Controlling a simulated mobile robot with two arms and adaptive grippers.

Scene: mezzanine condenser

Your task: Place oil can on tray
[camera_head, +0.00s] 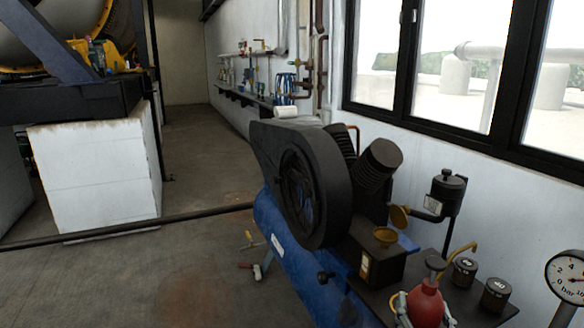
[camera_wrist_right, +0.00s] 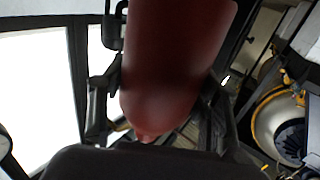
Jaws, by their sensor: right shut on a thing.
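The red oil can (camera_head: 426,304) is at the lower right of the head view, with a dark cap and what looks like a thin brass spout. My right gripper (camera_head: 424,312) is shut on its body, one finger on each side. In the right wrist view the red can (camera_wrist_right: 175,65) fills the middle between the fingers (camera_wrist_right: 160,105). A dark flat surface (camera_head: 470,311), possibly the tray, lies beside and behind the can. I cannot tell whether the can touches it. My left gripper is not in view.
Two dark canisters (camera_head: 495,294) stand on that surface right of the can. A pressure gauge (camera_head: 568,278) is at the far right. A blue compressor (camera_head: 300,262) with a black wheel guard stands left. A small brass cup (camera_head: 386,237) sits on a dark box behind.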

